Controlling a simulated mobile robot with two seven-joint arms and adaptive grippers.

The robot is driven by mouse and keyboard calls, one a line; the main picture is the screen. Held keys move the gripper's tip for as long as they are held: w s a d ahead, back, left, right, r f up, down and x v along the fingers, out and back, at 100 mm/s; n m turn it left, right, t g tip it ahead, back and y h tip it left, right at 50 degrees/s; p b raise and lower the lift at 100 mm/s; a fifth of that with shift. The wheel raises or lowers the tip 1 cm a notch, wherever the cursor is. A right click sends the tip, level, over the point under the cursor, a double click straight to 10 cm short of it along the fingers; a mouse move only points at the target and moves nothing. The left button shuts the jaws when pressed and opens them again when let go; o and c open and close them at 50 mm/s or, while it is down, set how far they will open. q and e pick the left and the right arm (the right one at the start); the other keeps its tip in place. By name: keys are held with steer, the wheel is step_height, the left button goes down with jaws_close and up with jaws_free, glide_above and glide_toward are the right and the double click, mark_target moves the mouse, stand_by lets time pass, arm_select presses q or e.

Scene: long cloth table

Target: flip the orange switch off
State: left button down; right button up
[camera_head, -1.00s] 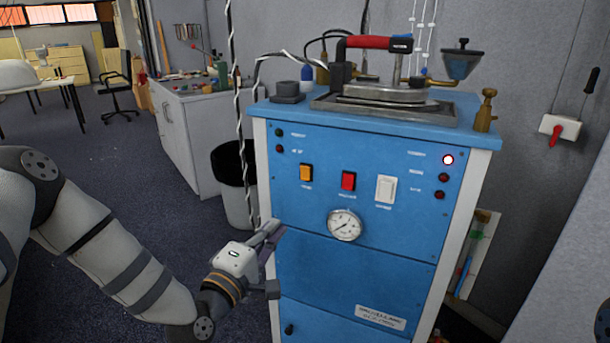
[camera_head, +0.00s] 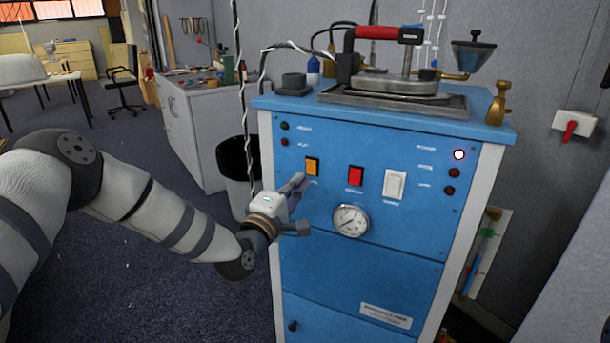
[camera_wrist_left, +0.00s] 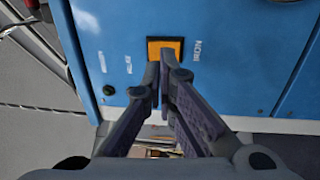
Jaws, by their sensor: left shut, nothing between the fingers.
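The orange switch (camera_head: 312,167) is on the upper left of the blue cabinet's front panel (camera_head: 400,270). In the left wrist view the orange switch (camera_wrist_left: 166,47) shows just beyond the fingertips, which overlap its lower edge. My left gripper (camera_head: 303,182) is shut and empty, a little below the switch in the head view. It also shows in the left wrist view (camera_wrist_left: 160,75), with its fingertips together. I cannot tell whether the tips touch the switch. My right gripper is not in view.
A red switch (camera_head: 355,176), a white switch (camera_head: 394,184) and a round gauge (camera_head: 350,220) share the panel. A steam iron (camera_head: 395,82) rests on top. Cables hang left of the cabinet, near my left gripper. A black bin (camera_head: 236,175) stands behind.

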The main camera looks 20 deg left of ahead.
mark_target(310, 166)
arm_select(q)
steer(key=shift+w+d+r, duration=0.15)
steer(key=shift+w, duration=0.85)
steer(key=shift+w+d+r, duration=0.1)
steer(key=shift+w+d, duration=0.05)
steer(key=shift+w, duration=0.85)
